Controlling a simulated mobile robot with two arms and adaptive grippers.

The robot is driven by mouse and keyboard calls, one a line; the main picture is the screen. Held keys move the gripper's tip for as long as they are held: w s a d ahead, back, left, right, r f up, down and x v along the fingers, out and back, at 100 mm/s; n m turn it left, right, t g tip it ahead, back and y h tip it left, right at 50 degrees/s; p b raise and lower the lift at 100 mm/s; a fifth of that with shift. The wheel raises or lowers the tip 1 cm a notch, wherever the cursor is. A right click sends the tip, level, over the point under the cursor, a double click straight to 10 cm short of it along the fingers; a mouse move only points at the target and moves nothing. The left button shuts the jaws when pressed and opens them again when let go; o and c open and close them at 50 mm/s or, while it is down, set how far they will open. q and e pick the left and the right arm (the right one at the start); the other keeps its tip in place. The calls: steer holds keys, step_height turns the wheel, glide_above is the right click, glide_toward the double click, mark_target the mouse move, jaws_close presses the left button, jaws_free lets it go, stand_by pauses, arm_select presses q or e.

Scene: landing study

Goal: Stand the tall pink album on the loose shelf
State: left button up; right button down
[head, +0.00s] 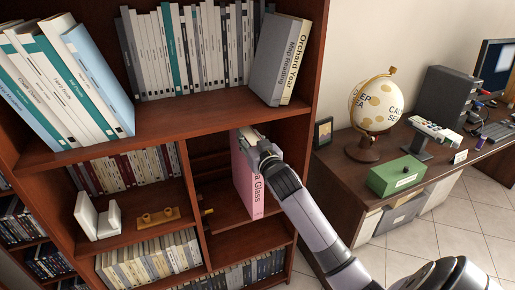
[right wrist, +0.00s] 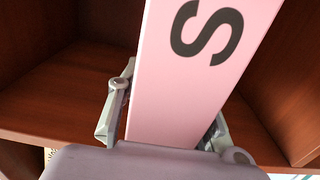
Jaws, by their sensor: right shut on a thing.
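The tall pink album (head: 246,180) is upright in the middle right compartment of the bookcase, its lettered spine facing out. My right gripper (head: 263,152) is shut on it near the top of the spine. In the right wrist view the pink spine (right wrist: 195,75) runs between the two fingers (right wrist: 165,130), one on each side. The shelf board (head: 268,234) under the album is brown wood; I cannot tell whether it is the loose one, or whether the album's bottom rests on it. My left gripper is not in view.
Books fill the shelf above, with a grey book (head: 272,62) leaning at its right end. A white bookend (head: 98,217) and a brass piece (head: 158,217) are in the compartment to the left. A globe (head: 377,103) and green box (head: 397,175) stand on the desk at right.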

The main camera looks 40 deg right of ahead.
mark_target(243, 128)
steer(key=x, duration=0.5)
steer(key=shift+w+r, duration=0.2)
steer(key=shift+f, duration=1.7)
steer(key=c, duration=1.6)
jaws_free()
steer(key=shift+f, duration=0.3)
steer(key=o, duration=0.5)
steer(key=shift+s+r, duration=0.1)
